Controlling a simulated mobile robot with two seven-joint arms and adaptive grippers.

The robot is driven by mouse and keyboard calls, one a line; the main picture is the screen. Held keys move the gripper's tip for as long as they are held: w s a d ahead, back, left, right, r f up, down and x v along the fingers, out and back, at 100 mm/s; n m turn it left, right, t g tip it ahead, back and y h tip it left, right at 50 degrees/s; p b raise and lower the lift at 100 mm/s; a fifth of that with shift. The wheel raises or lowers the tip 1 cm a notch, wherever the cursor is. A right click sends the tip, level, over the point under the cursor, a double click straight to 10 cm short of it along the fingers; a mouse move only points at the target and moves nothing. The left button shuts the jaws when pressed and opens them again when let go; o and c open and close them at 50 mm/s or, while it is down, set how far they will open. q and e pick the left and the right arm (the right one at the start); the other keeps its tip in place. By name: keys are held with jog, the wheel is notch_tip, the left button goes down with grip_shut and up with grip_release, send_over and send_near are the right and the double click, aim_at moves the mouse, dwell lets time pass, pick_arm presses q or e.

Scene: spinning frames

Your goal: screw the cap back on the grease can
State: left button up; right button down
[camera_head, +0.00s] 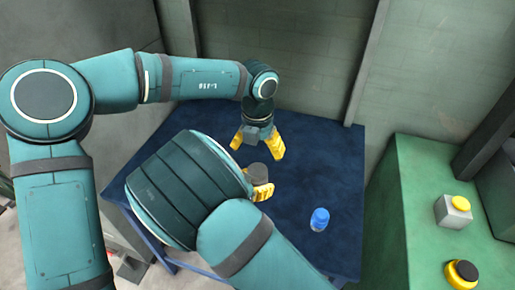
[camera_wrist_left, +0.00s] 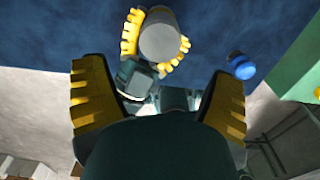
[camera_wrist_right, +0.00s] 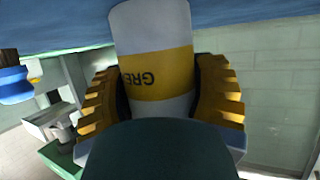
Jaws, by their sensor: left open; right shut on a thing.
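The grease can (camera_wrist_right: 157,70) is pale grey with a yellow band and part of its lettering showing upside down in the right wrist view. My right gripper (camera_wrist_right: 160,100) is shut around its side, and the can's base meets the blue table. In the head view the can's grey top (camera_head: 257,171) shows behind my right arm. In the left wrist view its round top (camera_wrist_left: 166,42) looks plain; I cannot tell any thread. My left gripper (camera_head: 256,149) is open and empty, beyond and above the can. A small blue cylindrical object (camera_head: 320,217), possibly the cap, stands apart on the right.
The dark blue table (camera_head: 300,180) is clear around the blue object. A grey wall stands behind the table.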

aim_at(257, 169)
pick_arm(q)
jog(key=shift+f, duration=4.05)
jog(key=c, duration=1.3)
jog(key=m, duration=0.6)
jog(key=shift+m, duration=0.4)
jog(key=m, duration=0.6)
jog(key=o, duration=1.3)
